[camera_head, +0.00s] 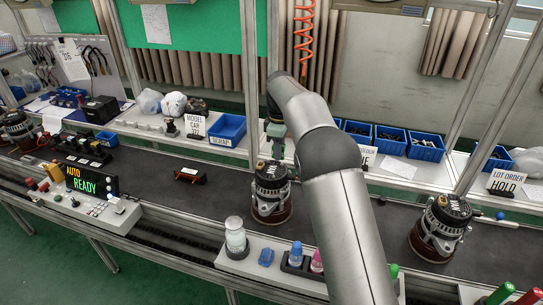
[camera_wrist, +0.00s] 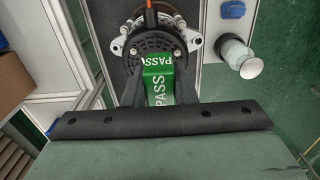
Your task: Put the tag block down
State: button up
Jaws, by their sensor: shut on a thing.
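The tag block (camera_wrist: 158,82) is green with white PASS lettering in the wrist view. My gripper (camera_wrist: 156,86) is shut on it, with one dark finger on each side. In the head view my gripper (camera_head: 277,152) points down over the middle alternator (camera_head: 270,195), which stands upright on the dark conveyor (camera_head: 330,215). In the wrist view the black round top of this alternator (camera_wrist: 150,42) lies beyond the block. I cannot tell whether the block touches it. The block cannot be made out clearly in the head view.
Another alternator (camera_head: 440,228) stands at right and one (camera_head: 18,128) at far left. A small black-and-orange item (camera_head: 190,176) lies on the belt. A clear jar (camera_head: 235,238) stands on the front ledge. Blue bins, including a scrap bin (camera_head: 227,129), line the back shelf.

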aim_at(272, 170)
jog(key=a+f, duration=0.1)
jog(key=w+a+f, duration=0.1)
jog(key=shift+w+f+p, duration=0.2)
jog(key=shift+f+p, duration=0.1)
jog(key=shift+p, duration=0.05)
jog(key=shift+w+a+f, duration=0.1)
jog(key=shift+a+f, duration=0.15)
jog(key=shift+f, duration=0.3)
jog(key=shift+f+p, duration=0.4)
jog(key=shift+f, duration=0.95)
jog(key=shift+f, duration=0.15)
jog(key=o, duration=1)
notch_tip(272, 170, up, 12)
jog(key=shift+d+r+b, duration=0.1)
jog(key=shift+r+b, duration=0.1)
jog(key=shift+b, duration=0.25)
